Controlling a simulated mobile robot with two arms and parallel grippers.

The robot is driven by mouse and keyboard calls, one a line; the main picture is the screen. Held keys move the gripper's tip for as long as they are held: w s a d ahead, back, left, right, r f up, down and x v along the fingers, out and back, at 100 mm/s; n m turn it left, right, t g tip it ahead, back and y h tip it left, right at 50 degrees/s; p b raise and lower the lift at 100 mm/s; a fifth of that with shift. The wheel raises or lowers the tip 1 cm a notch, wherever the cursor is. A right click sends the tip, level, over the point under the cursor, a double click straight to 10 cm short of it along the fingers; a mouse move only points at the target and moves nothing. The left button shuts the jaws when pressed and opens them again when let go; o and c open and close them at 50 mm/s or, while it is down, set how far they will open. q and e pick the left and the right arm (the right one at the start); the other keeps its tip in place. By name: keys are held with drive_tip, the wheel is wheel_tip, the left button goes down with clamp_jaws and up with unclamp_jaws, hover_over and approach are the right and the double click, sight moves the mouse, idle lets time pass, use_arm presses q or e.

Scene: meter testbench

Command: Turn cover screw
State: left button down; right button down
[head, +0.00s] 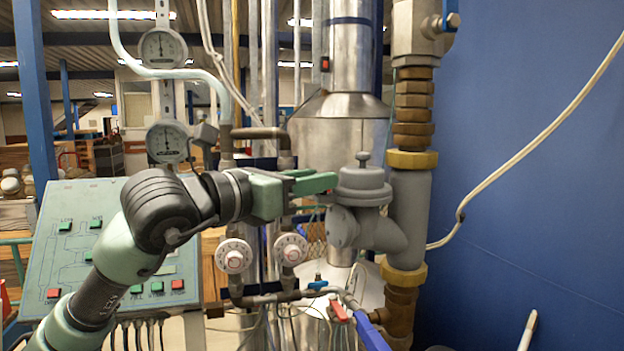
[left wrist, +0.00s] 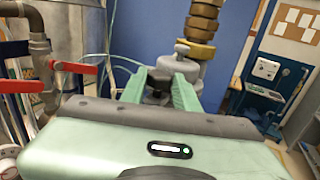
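A grey valve body (head: 375,232) with a round cap (head: 362,185) is mounted on the vertical pipe right of centre in the head view. A small screw knob (head: 363,158) stands upright on top of the cap. The knob also shows in the left wrist view (left wrist: 182,48), beyond the fingers. My left gripper (head: 325,182) has green fingers pointing right at the cap's left side, at cap height and below the knob. In the left wrist view the fingers (left wrist: 160,88) are apart, with nothing clearly held between them. I cannot tell whether the tips touch the cap. My right gripper is not in view.
Two round dial knobs (head: 235,256) and thin pipes are below my left arm. Pressure gauges (head: 163,48) hang behind it. A sloped control panel (head: 110,245) stands at left. Red-handled valves (left wrist: 75,68) are at left in the wrist view. A blue wall (head: 530,200) fills the right.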

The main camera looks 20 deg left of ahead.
use_arm(q)
drive_tip(key=shift+d+n+g+y+b, duration=0.15)
drive_tip(key=shift+d+n+y+b, duration=0.3)
drive_tip(key=shift+n+y+b, duration=2.05)
drive_tip(key=shift+d+n+g+y+b, duration=0.1)
drive_tip(key=shift+d+n+y+b, duration=0.3)
drive_tip(key=shift+n+y+b, duration=2.1)
drive_tip(key=shift+d+n+g+y+b, duration=0.15)
drive_tip(key=shift+d+n+y+b, duration=0.7)
drive_tip(key=shift+y+b, duration=2.95)
drive_tip(key=shift+a+r+n+y+p, duration=0.1)
drive_tip(key=shift+a+n+y+p, duration=0.3)
drive_tip(key=shift+n+y+p, duration=0.15)
drive_tip(key=c, duration=1)
unclamp_jaws()
drive_tip(key=shift+c, duration=0.2)
drive_tip(key=shift+a, duration=0.1)
